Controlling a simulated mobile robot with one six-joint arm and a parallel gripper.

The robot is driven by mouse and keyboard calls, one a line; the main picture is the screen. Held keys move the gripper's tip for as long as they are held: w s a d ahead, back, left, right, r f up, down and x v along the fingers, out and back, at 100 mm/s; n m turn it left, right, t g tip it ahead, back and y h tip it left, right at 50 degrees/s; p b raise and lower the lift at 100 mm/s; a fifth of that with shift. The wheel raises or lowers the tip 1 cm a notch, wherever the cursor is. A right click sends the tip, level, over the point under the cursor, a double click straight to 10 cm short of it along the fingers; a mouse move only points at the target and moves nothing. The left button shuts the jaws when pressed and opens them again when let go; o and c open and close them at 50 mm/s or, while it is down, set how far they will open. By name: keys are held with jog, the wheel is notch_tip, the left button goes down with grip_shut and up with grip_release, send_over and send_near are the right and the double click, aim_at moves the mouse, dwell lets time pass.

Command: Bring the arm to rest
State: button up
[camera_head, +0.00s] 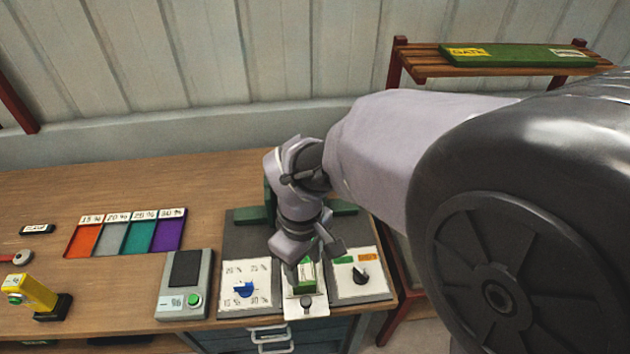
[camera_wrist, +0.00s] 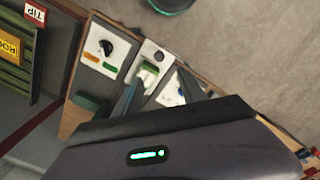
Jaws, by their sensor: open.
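My arm reaches across the bench from the right in the head view. My gripper (camera_head: 312,243) points down over the control panel at the bench's front. In the wrist view my gripper (camera_wrist: 158,88) shows two spread dark fingers. A green and white piece (camera_head: 306,275) sits on the panel's white middle plate, just beyond the fingertips; it also shows in the wrist view (camera_wrist: 150,68). I see nothing held between the fingers. Whether a finger touches the green piece I cannot tell.
A blue knob (camera_head: 243,289) and a black knob (camera_head: 360,275) flank the middle plate. A grey meter (camera_head: 186,285) with a green button stands left. Coloured trays (camera_head: 125,234) and a yellow device (camera_head: 34,293) lie further left. A slatted rack (camera_head: 425,70) stands back right.

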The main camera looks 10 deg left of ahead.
jog(key=s+d+m+t+y+b, duration=0.1)
jog(key=s+d+m+t+b, duration=0.2)
jog(key=d+m+b, duration=0.3)
jog(key=s+d+m+t+y+b, duration=0.1)
jog(key=s+d+m+t+b, duration=0.1)
jog(key=s+d+m+b, duration=0.2)
jog(key=d+m+b, duration=0.3)
jog(key=d+m, duration=0.3)
jog(key=shift+s+d+r+t, duration=0.25)
jog(key=shift+s+t, duration=0.1)
jog(key=shift+t, duration=0.05)
